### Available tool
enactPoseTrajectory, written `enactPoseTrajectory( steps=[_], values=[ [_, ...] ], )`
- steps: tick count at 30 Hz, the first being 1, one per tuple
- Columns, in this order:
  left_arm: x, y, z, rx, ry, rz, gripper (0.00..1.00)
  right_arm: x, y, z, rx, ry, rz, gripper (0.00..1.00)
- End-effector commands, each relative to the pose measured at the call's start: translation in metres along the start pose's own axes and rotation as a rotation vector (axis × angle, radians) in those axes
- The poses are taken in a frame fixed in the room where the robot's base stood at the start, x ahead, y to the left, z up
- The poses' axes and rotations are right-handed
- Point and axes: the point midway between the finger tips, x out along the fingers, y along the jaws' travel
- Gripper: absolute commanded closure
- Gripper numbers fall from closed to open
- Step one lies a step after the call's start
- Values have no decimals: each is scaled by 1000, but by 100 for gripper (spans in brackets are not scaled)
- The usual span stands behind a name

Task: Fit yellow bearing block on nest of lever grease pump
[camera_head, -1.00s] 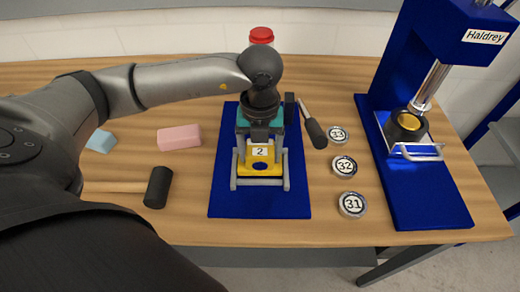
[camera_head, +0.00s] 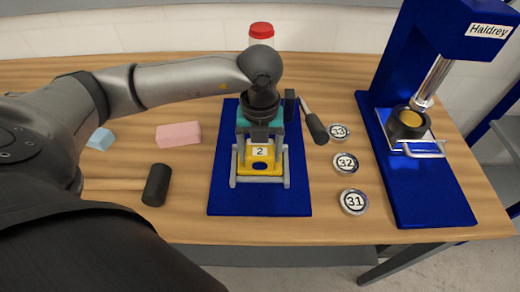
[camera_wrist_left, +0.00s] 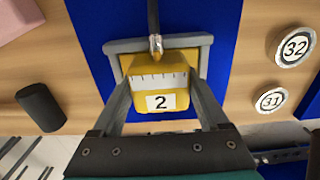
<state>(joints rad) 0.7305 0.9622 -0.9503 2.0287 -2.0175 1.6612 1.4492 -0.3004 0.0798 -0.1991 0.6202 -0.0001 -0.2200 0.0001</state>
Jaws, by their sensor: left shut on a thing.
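The yellow bearing block (camera_head: 259,166), labelled "2", sits inside the grey U-shaped frame of the nest (camera_head: 234,171) on the blue base of the lever grease pump (camera_head: 225,198). My left gripper (camera_head: 263,148) is over it, shut on its two sides. In the left wrist view the fingers flank the block (camera_wrist_left: 161,86), and the grey frame (camera_wrist_left: 206,41) surrounds its far end. A thin rod with a brass tip (camera_wrist_left: 155,44) reaches the block's far edge there. Whether the block is fully seated is hard to tell. My right gripper is not in view.
The pump's dark lever handle (camera_head: 316,128) stands close right of my gripper. Round tins (camera_head: 353,202) line the right. A blue press (camera_head: 430,190) stands farther right. A mallet (camera_head: 157,185), pink block (camera_head: 178,134) and light blue block (camera_head: 100,139) lie left. A red-capped jar (camera_head: 261,38) is behind.

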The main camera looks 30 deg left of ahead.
Motion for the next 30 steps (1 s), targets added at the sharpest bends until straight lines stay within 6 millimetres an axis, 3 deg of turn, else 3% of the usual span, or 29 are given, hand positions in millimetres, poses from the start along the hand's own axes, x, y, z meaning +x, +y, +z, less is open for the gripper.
enactPoseTrajectory(
  steps=[3,4,9,20,23,30],
  values=[
    [2,-1,1,0,-2,-2,100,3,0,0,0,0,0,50],
    [1,-1,1,0,-2,-2,19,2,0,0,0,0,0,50],
    [1,0,0,0,-1,-2,0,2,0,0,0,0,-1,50],
    [-6,0,0,0,-1,0,0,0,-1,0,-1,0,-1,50],
    [-20,0,1,0,-2,-2,0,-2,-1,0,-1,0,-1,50],
    [-79,-1,1,1,-6,-4,0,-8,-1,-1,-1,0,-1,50]
  ],
)
